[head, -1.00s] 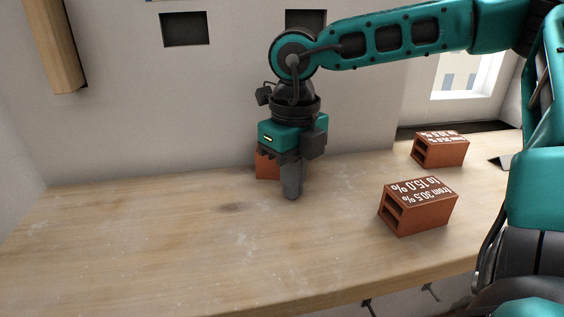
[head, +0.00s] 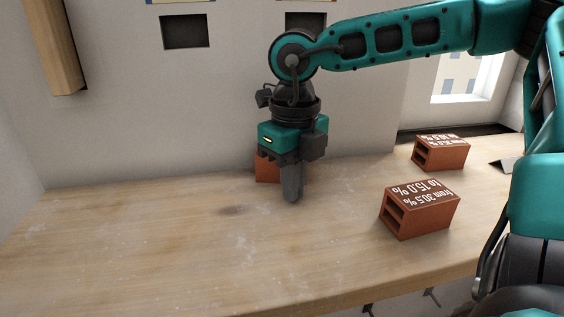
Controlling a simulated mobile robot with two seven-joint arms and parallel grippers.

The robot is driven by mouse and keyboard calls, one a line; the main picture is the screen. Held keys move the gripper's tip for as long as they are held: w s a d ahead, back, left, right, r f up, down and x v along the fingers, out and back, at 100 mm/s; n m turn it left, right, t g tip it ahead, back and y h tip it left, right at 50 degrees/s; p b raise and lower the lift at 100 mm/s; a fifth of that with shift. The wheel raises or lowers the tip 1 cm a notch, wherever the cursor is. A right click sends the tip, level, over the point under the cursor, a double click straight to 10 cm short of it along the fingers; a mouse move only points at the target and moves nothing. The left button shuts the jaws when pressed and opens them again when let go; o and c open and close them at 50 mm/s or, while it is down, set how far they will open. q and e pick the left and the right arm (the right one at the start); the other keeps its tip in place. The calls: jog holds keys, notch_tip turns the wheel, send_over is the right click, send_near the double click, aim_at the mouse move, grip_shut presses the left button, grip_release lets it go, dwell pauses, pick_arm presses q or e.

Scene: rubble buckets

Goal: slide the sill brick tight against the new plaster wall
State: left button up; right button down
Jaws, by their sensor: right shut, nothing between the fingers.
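A red-brown brick (head: 266,168) stands at the back of the wooden worktop (head: 150,245), by the pale plaster wall (head: 150,120). It is mostly hidden behind my right gripper, so I cannot tell whether it touches the wall. My right gripper (head: 291,190) points down, its fingers shut and empty, in front of that brick and low over the worktop. Whether the fingers touch the brick is hidden. My left gripper is not in view.
A hollow brick with white lettering (head: 420,208) lies at the front right. A similar lettered brick (head: 441,152) lies behind it, near the window opening (head: 468,80). A wooden post (head: 55,45) stands out at the upper left. The worktop's left and middle are clear.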

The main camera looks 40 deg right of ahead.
jog(key=shift+w+d, duration=0.45)
jog(key=shift+w, duration=0.4)
jog(key=shift+s, duration=0.15)
jog(key=shift+s+a+b, duration=0.5)
jog(key=shift+s+a, duration=0.1)
jog(key=shift+s, duration=0.35)
notch_tip(320, 180, up, 9)
jog(key=p, duration=0.5)
dwell(0.3)
